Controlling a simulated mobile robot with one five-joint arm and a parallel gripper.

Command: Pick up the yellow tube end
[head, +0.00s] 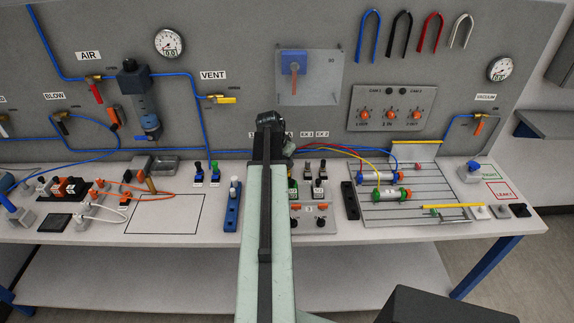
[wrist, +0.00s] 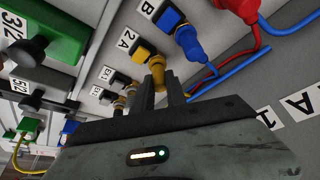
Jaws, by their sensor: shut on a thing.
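The yellow tube end (wrist: 157,66) shows in the wrist view as a yellow plug in line with the yellow port marked 2A. My gripper (wrist: 163,86) has its two dark fingers closed around the plug's near end. Whether the plug is still seated in the port I cannot tell. In the head view my arm hides the gripper and the plug. A yellow tube (head: 362,160) arcs from behind my arm to the cylinders on the right plate.
A blue plug (wrist: 189,42) and a red plug (wrist: 240,8) sit close to the right of the yellow one. In the head view, valve blocks (head: 318,185) stand beside my arm, and a bare outlined area (head: 165,213) lies left.

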